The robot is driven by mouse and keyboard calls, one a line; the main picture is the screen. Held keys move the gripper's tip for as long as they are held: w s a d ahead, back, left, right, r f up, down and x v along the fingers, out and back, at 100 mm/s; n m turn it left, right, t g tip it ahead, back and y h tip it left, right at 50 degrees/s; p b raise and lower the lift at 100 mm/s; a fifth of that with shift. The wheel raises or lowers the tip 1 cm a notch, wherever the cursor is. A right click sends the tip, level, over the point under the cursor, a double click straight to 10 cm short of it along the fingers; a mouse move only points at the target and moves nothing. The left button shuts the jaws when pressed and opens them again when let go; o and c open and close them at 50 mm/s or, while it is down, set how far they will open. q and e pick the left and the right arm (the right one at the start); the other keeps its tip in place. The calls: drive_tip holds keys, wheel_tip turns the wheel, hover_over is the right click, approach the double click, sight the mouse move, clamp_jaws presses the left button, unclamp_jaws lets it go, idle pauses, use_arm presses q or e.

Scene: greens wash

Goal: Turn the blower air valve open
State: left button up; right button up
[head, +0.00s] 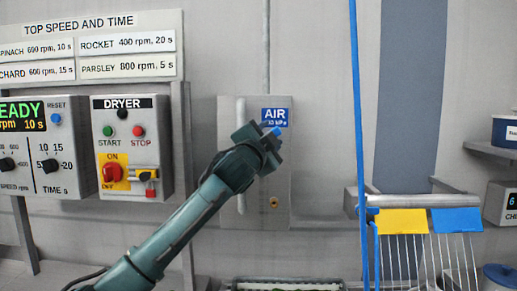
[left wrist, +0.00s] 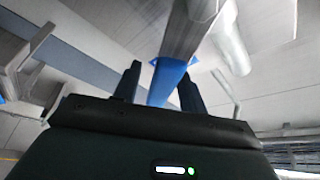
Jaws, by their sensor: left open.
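The grey air panel (head: 227,125) is on the wall in the middle of the head view, with a blue AIR sign (head: 275,117). My left gripper (head: 270,142) is in front of it, just below the sign. A blue handle, seemingly the air valve's lever, shows at the fingertips; in the left wrist view the blue handle (left wrist: 168,76) lies between the two fingers of my left gripper (left wrist: 160,84). The fingers are apart, and I cannot tell whether they touch it. The valve body is mostly hidden behind the gripper in the head view. My right gripper is not in view.
A dryer box (head: 130,115) with a red ON/OFF switch (head: 112,173) is left of the panel. A vertical blue pole (head: 358,100) and a rack with yellow and blue flaps (head: 402,221) stand to the right. A pale vertical pipe (head: 241,115) runs along the panel.

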use_arm(q)
drive_tip(key=b+v, duration=0.3)
drive_tip(key=v, duration=0.9)
drive_tip(key=shift+s, duration=0.3)
